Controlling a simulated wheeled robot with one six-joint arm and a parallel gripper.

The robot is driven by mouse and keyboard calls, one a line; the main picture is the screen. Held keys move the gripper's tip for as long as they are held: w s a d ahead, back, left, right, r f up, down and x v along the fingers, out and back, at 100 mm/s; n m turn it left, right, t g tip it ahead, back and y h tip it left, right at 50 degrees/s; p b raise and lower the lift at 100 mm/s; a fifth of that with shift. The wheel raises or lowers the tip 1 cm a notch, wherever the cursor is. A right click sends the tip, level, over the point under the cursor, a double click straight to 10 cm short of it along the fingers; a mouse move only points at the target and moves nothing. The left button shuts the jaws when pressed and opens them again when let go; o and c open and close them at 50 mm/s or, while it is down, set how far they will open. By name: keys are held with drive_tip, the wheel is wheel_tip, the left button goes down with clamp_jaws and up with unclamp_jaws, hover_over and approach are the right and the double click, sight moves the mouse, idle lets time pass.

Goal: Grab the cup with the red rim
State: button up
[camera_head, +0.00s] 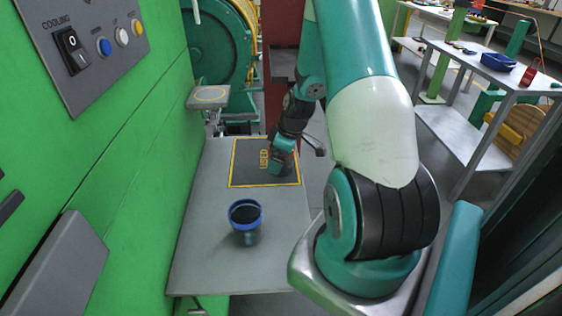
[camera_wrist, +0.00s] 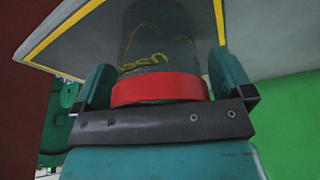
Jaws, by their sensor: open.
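The cup with the red rim (camera_wrist: 160,88) shows in the wrist view. Its body looks clear or greyish, with yellow lettering of the mat visible through it. The red rim is at the end nearest my gripper's palm. My gripper (camera_wrist: 165,75) is open, with one teal finger on each side of the cup. Whether the fingers touch the cup cannot be told. In the head view my gripper (camera_head: 281,163) is low over the dark mat with the yellow border (camera_head: 243,172), and it mostly hides this cup.
A blue-rimmed cup (camera_head: 245,214) with dark contents stands on the grey table (camera_head: 208,235), nearer the front. A green cabinet wall (camera_head: 130,170) borders the table on the left. A small pedestal plate (camera_head: 208,97) stands beyond the table. Shelving (camera_head: 455,140) is at the right.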

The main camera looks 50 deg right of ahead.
drive_tip(key=c, duration=1)
